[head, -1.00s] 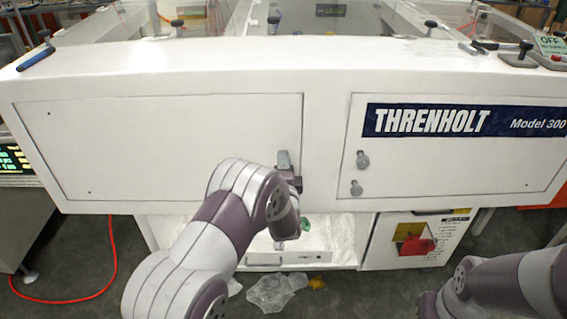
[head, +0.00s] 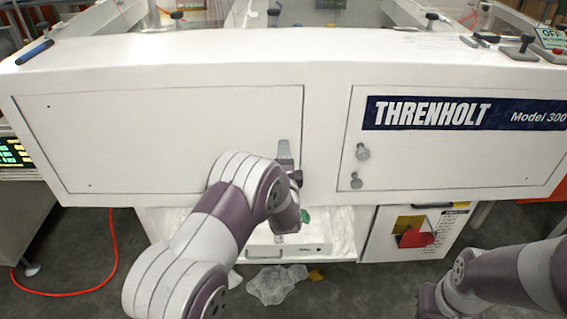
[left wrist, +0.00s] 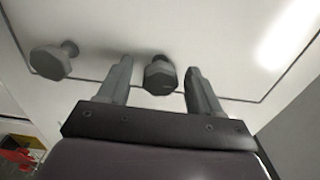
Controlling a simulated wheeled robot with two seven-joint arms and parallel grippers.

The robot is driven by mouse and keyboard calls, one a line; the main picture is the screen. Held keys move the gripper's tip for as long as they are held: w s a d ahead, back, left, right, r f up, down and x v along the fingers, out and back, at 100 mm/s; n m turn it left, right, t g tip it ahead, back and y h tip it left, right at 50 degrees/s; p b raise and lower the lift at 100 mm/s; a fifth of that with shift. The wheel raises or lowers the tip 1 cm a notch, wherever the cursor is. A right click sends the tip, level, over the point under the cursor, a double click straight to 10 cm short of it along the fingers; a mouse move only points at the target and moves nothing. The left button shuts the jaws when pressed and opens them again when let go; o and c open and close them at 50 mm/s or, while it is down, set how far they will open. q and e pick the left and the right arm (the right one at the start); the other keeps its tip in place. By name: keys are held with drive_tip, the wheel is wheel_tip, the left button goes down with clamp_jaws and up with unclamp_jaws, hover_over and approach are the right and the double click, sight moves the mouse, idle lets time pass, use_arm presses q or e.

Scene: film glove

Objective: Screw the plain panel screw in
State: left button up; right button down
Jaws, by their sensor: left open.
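My left gripper (head: 285,150) is at the lower right corner of the left white panel (head: 180,130) in the head view. In the left wrist view its two fingers (left wrist: 153,88) are apart, with a grey knob-headed screw (left wrist: 160,75) showing between them; I cannot tell whether they touch it. A second grey screw (left wrist: 48,62) stands out from the panel to the left. I cannot tell which one is plain. My right gripper is out of view.
Two grey knobs, an upper one (head: 362,153) and a lower one (head: 356,183), sit on the right panel beside the THRENHOLT label (head: 430,113). A crumpled clear bag (head: 270,284) is on the floor.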

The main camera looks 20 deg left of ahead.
use_arm(q)
drive_tip(key=v, duration=1.2)
drive_tip(key=shift+s, duration=0.25)
